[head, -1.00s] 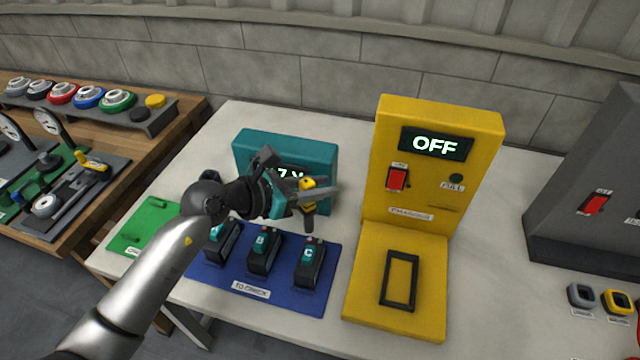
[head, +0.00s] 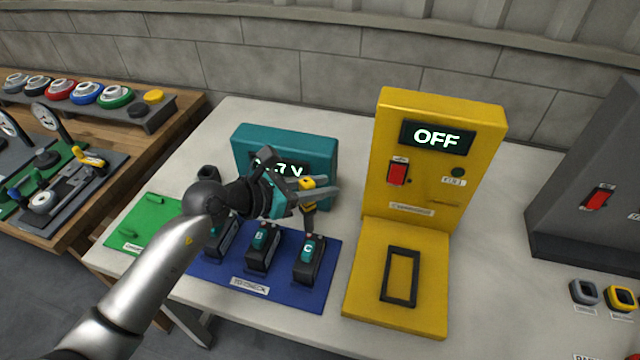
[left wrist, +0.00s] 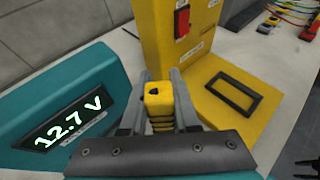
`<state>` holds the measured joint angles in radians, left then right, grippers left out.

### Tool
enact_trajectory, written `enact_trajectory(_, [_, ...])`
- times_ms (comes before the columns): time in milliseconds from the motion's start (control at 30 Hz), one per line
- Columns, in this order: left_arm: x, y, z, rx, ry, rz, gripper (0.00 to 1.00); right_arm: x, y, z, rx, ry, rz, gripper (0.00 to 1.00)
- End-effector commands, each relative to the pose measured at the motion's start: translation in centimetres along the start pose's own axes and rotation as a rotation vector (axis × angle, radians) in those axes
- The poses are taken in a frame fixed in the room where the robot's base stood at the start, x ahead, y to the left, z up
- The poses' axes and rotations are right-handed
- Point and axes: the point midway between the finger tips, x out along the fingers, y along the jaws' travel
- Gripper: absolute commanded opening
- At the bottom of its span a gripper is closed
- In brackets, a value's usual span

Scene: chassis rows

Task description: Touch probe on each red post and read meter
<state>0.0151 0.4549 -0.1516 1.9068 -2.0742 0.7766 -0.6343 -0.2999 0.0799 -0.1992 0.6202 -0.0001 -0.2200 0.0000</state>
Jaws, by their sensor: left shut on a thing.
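My left gripper (head: 318,192) is shut on the yellow probe (left wrist: 159,103); in the head view the probe (head: 307,183) points down over battery C (head: 308,258). Its dark tip is close to the top of battery C; I cannot tell if it touches the red post. Battery B (head: 262,250) and battery A (head: 219,241) stand to its left on the blue mat (head: 304,297). My arm partly hides A. The teal meter (head: 325,160) stands behind; its display reads 12.7 V in the left wrist view (left wrist: 68,122). My right gripper is not identifiable.
A yellow charger (head: 438,160) reading OFF stands right of the mat, with an empty black frame (head: 400,276) on its base. A green mat (head: 146,226) lies left. A dark grey box (head: 590,180) stands far right. White table is clear between charger and box.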

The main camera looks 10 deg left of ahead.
Motion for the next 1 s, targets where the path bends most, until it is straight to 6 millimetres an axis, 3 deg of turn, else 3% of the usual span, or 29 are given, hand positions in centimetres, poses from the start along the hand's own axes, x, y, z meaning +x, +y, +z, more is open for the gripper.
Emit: enact_trajectory(1000, [0.5,0.0,-1.3,0.0,0.0,0.0,0.0,1.0,0.0,0.1,-0.001,-0.001,0.0,0.5])
